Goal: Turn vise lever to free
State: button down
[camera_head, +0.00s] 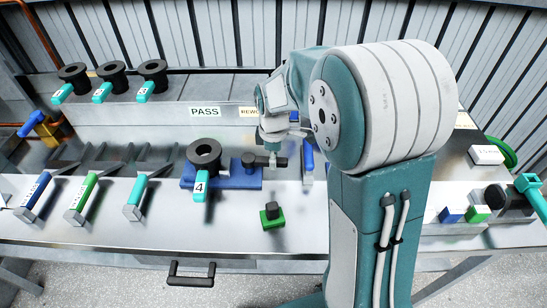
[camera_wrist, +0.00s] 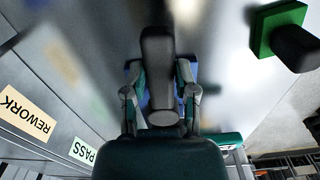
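The blue vise (camera_head: 232,183) sits on the grey bench and holds a black spool (camera_head: 204,160) with a teal tag marked 4. The dark vise lever (camera_head: 251,160) is at its right end, its bar pointing right in the head view. My gripper (camera_head: 273,158) is down at the bar's outer end. In the wrist view the lever (camera_wrist: 158,60) lies between my two fingers (camera_wrist: 160,80), one on each side. The fingers are apart, and I see no clear contact with the lever. My arm hides part of the bench on the right.
A green block with a black knob (camera_head: 272,215) stands in front of the lever. Several tagged black spools (camera_head: 112,73) stand on the back shelf, beside the PASS label (camera_head: 205,112). Blue, green and teal handled pieces (camera_head: 85,192) lie at left. The front bench strip is mostly clear.

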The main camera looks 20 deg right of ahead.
jog(key=shift+s, duration=0.15)
jog(key=m, duration=0.1)
jog(key=s+a+m, duration=0.1)
jog(key=m, duration=0.1)
jog(key=s+m, duration=0.1)
jog(key=shift+a+m, duration=0.3)
jog(key=a+m, duration=0.1)
jog(key=m, duration=0.1)
jog(key=s+m, duration=0.1)
jog(key=shift+s+a+m, duration=0.2)
jog(key=shift+a+m, duration=0.15)
jog(key=shift+m, duration=0.05)
jog(key=a+m, duration=0.1)
jog(key=m, duration=0.1)
jog(key=a+m, duration=0.1)
jog(key=m, duration=0.1)
jog(key=shift+s+a, duration=0.25)
jog(key=shift+s, duration=0.1)
jog(key=shift+w+a+f+m, duration=0.1)
jog(key=shift+a+m, duration=0.3)
jog(key=shift+m, duration=0.4)
jog(key=shift+w+a+r+m, duration=0.1)
jog(key=shift+a+m, duration=0.35)
jog(key=shift+m, duration=0.35)
jog(key=shift+a+f+m, duration=0.1)
jog(key=shift+a+m, duration=0.3)
jog(key=shift+m, duration=0.4)
jog(key=shift+c, duration=2)
grip_release()
jog(key=shift+a, duration=0.15)
